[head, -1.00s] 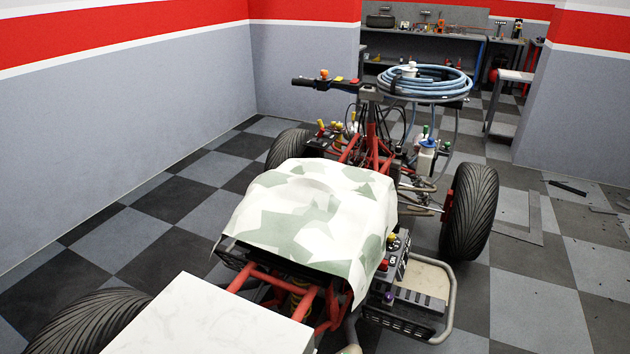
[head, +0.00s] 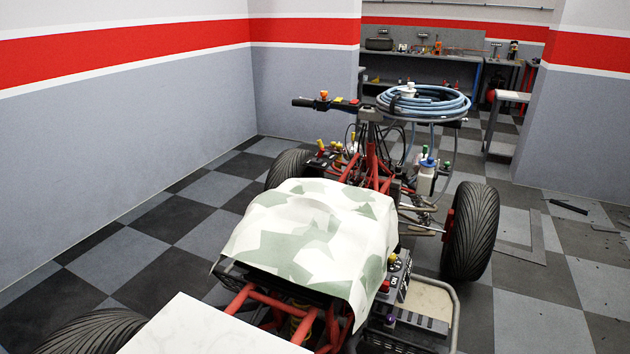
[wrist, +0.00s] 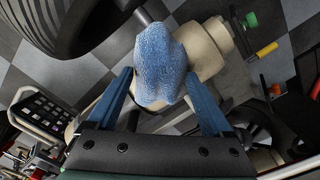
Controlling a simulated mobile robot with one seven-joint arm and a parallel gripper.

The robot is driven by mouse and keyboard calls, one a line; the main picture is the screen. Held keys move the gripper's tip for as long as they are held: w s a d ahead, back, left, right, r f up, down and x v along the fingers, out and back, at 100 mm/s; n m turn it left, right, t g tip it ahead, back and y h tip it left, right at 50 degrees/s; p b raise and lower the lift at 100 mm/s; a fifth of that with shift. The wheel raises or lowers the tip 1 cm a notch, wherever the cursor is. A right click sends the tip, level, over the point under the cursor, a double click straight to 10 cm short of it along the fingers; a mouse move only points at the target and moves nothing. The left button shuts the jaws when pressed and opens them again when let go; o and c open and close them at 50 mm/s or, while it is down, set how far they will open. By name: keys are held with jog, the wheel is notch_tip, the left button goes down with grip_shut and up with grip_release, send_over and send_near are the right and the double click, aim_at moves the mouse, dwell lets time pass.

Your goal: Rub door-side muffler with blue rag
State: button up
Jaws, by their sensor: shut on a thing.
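In the wrist view, my gripper (wrist: 160,102) is shut on the blue rag (wrist: 158,52), a textured light-blue cloth bunched between the two blue fingers. Behind the rag is a beige, rounded, pipe-like body (wrist: 212,42), which may be a muffler. The rag overlaps it in the picture; I cannot tell whether they touch. In the head view, the stripped quad (head: 374,155) stands with a camouflage cover (head: 310,235) over its seat. My gripper, the rag and any muffler are out of sight in the head view.
A white block (head: 215,330) is at the bottom of the head view. A black tyre (wrist: 75,25) is close by at the upper left of the wrist view. A coiled blue hose (head: 425,102) lies on the quad's front. Checkered floor is open to the left.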

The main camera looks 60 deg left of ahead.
jog(key=shift+f, duration=0.3)
jog(key=shift+a, duration=0.15)
